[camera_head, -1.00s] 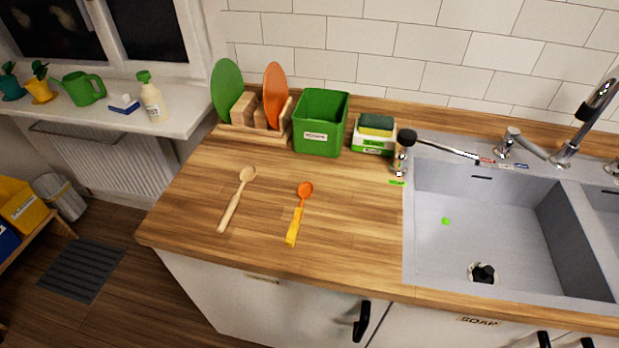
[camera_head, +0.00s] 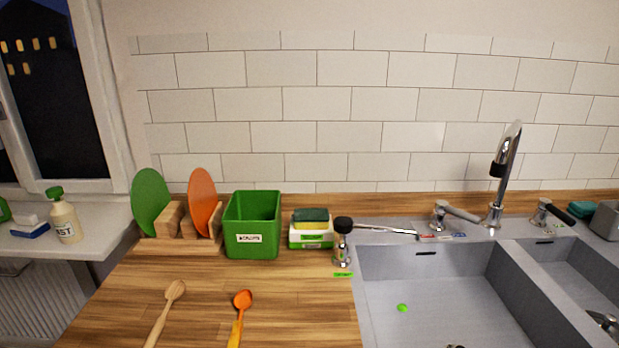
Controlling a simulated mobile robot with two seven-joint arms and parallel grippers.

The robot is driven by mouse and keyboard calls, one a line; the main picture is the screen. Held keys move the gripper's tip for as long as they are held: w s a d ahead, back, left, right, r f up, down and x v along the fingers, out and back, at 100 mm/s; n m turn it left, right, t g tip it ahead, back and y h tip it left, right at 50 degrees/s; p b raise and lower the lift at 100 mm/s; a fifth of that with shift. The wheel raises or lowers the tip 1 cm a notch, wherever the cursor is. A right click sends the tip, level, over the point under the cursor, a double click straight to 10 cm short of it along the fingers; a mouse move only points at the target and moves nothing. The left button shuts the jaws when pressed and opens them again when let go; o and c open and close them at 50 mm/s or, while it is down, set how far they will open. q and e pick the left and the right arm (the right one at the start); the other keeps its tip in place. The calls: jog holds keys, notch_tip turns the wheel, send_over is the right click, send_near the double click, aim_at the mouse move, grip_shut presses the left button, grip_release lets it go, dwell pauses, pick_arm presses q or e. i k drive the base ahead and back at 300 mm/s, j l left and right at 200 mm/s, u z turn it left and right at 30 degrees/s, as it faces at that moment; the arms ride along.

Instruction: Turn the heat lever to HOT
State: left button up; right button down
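A chrome tap (camera_head: 497,185) with a tall bent spout stands behind the sink. Left of it is a chrome lever (camera_head: 455,211) on a round base, its arm pointing right toward the tap. Small red and blue labels (camera_head: 440,237) lie on the sink rim just below this lever; their writing is too small to read. A second lever (camera_head: 552,212) with a dark handle stands right of the tap, its handle pointing down to the right. I cannot tell from lettering which one is the heat lever. Neither of my grippers is in view.
A chrome fitting (camera_head: 343,240) with a black knob and long thin spout stands at the left sink corner. A sponge box (camera_head: 310,238), green bin (camera_head: 252,225) and board rack (camera_head: 178,245) line the wall. Two spoons lie on the counter (camera_head: 290,300). The sink (camera_head: 440,285) has two basins.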

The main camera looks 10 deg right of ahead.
aim_at(442, 206)
jog(key=z, duration=1.35)
jog(key=i+l, duration=0.15)
jog(key=l, duration=0.2)
jog(key=i+l, duration=0.1)
jog(key=l, duration=0.25)
jog(key=i+l, duration=0.15)
jog(key=l, duration=0.2)
